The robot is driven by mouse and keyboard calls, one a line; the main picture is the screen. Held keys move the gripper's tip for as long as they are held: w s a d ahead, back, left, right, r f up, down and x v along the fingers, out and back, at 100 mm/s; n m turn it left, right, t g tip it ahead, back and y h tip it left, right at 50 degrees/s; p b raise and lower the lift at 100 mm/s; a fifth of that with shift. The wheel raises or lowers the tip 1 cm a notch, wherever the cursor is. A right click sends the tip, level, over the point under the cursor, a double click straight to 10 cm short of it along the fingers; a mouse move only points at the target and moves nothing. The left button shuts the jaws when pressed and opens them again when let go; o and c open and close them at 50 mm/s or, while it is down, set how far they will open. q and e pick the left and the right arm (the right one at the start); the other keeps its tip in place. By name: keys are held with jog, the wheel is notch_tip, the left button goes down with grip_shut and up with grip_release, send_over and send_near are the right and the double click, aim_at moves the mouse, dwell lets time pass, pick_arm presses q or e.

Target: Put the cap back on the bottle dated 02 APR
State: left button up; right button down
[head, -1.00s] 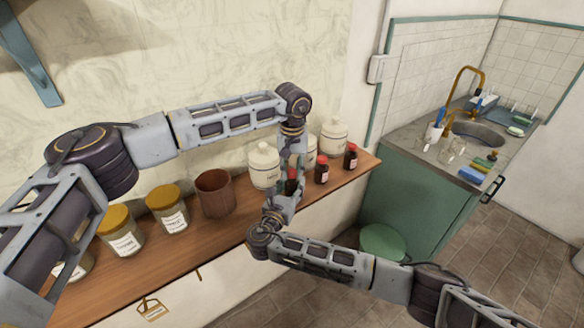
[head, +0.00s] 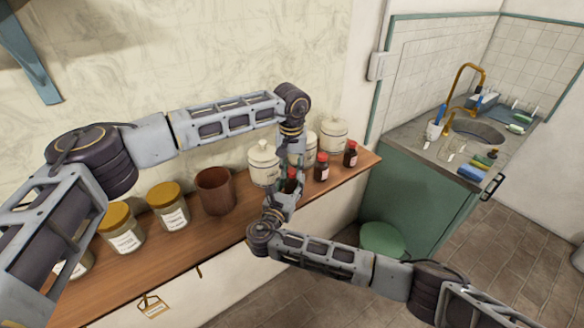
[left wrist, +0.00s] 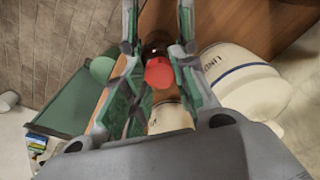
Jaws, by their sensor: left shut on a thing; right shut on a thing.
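Two brown bottles with red caps stand on the shelf at the right, one (head: 321,168) nearer and one (head: 351,155) at the shelf's end. My left gripper (head: 293,163) points down from above. In the left wrist view a red cap (left wrist: 158,73) sits between its fingers, and it is shut on that cap. A dark bottle (left wrist: 155,49) shows just beneath the cap. My right gripper (head: 286,191) reaches up from the front and is shut on this bottle, which is mostly hidden by the fingers. I cannot tell whether the cap touches the neck. No date is legible.
Cream lidded jars (head: 263,163) stand close behind the grippers on the wooden shelf (head: 235,232). A brown cup (head: 215,191) and yellow-lidded jars (head: 168,206) stand to the left. A green stool (head: 382,239) and sink counter (head: 420,150) lie to the right.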

pick_arm(q)
jog(key=m, duration=0.4)
jog(key=shift+m, duration=0.3)
jog(key=shift+a+m+h, duration=0.1)
jog(key=shift+m+h, duration=0.3)
jog(key=shift+m, duration=1.5)
jog(key=o, duration=0.6)
jog(key=shift+o, duration=0.2)
jog(key=shift+r, duration=2.3)
jog(key=shift+c, duration=0.2)
